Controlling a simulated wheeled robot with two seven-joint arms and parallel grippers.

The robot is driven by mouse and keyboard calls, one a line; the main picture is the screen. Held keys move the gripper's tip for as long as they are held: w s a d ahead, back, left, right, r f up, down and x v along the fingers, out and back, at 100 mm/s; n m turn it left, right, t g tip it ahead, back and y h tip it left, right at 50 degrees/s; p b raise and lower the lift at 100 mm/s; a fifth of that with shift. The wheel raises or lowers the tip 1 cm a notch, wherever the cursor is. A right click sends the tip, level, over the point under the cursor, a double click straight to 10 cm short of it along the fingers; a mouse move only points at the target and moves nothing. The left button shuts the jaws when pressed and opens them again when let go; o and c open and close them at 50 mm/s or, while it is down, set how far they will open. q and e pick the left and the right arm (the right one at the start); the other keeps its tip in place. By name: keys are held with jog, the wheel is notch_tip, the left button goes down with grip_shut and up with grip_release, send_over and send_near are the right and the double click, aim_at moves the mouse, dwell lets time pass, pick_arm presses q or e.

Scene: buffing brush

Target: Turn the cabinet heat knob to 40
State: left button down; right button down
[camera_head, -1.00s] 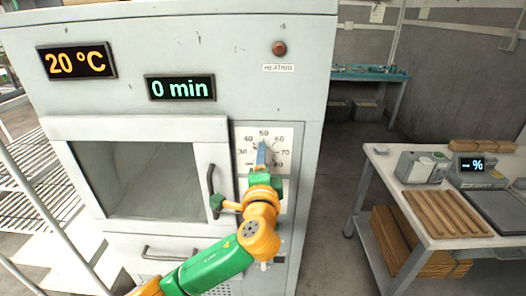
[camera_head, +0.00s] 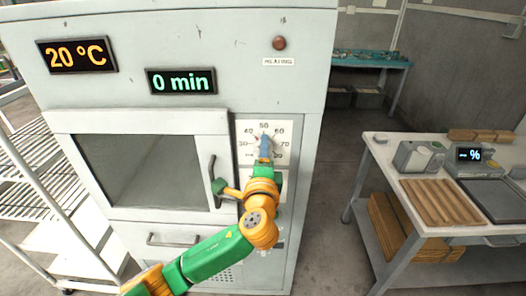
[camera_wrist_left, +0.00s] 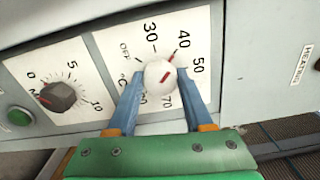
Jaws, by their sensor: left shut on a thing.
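The heat dial (camera_head: 282,131) is a white plate with numbers from 30 upward on the grey cabinet's front. In the left wrist view, its pale round knob (camera_wrist_left: 155,84) carries a red pointer line that slants up and right, toward the 40 mark. My left gripper (camera_wrist_left: 159,74) is shut on the knob, with one blue finger on each side. In the head view, my left gripper (camera_head: 265,147) covers the knob and the lower middle of the dial. My right gripper is not in view.
A timer dial with a dark knob (camera_wrist_left: 58,97) and a green button (camera_wrist_left: 19,116) are beside the heat dial. The cabinet door handle (camera_head: 214,180) is close left of my wrist. The displays read 20 °C (camera_head: 77,55) and 0 min (camera_head: 181,82). A table (camera_head: 400,153) stands right.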

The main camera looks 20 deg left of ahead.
pick_arm(q)
jog(key=shift+c, duration=1.5)
grip_release()
jog(key=b+v, duration=0.2)
jog(key=v, duration=0.5)
